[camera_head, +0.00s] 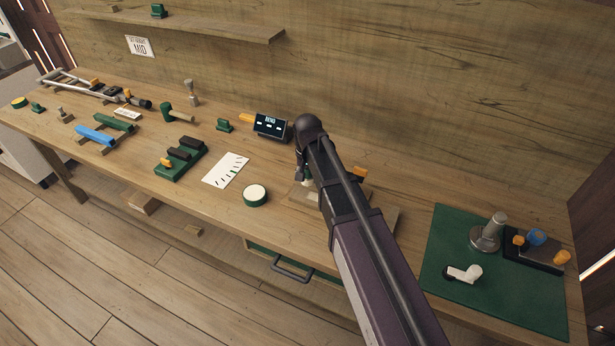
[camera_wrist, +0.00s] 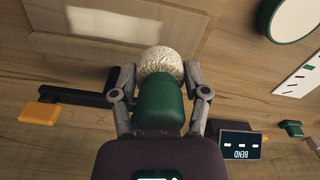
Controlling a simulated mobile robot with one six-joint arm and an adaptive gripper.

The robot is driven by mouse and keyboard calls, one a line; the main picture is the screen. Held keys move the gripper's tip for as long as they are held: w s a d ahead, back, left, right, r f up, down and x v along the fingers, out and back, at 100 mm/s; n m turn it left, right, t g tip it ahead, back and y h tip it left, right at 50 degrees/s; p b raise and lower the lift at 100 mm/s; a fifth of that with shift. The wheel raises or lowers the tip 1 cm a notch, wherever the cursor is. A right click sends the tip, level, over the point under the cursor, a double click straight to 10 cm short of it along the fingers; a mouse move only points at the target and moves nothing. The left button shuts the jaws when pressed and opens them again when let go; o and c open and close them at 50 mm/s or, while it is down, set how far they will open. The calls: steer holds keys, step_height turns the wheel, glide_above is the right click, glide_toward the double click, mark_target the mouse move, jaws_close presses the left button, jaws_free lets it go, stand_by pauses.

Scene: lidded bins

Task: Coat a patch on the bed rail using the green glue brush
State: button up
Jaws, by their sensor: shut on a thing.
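My gripper (camera_wrist: 160,92) is shut on the green glue brush (camera_wrist: 158,105), one finger on each side of its green body. The brush's cream bristle head (camera_wrist: 161,62) points away from the wrist, over a wooden board in the wrist view. A pale, shiny rectangular patch (camera_wrist: 98,20) lies on that board, up and left of the bristles. Whether the bristles touch the wood cannot be told. In the head view my gripper (camera_head: 307,180) is over the board (camera_head: 298,194), which I take as the bed rail; my arm hides much of both.
A black bar (camera_wrist: 60,97) and an orange block (camera_wrist: 38,113) lie left in the wrist view. A small display (camera_head: 270,126) stands behind the gripper. A round green-rimmed tin (camera_head: 255,195) and white card (camera_head: 226,169) lie left. A green mat (camera_head: 495,290) with tools is right.

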steer(key=shift+r+p, duration=1.4)
steer(key=shift+r, duration=0.1)
steer(key=shift+s+f, duration=0.1)
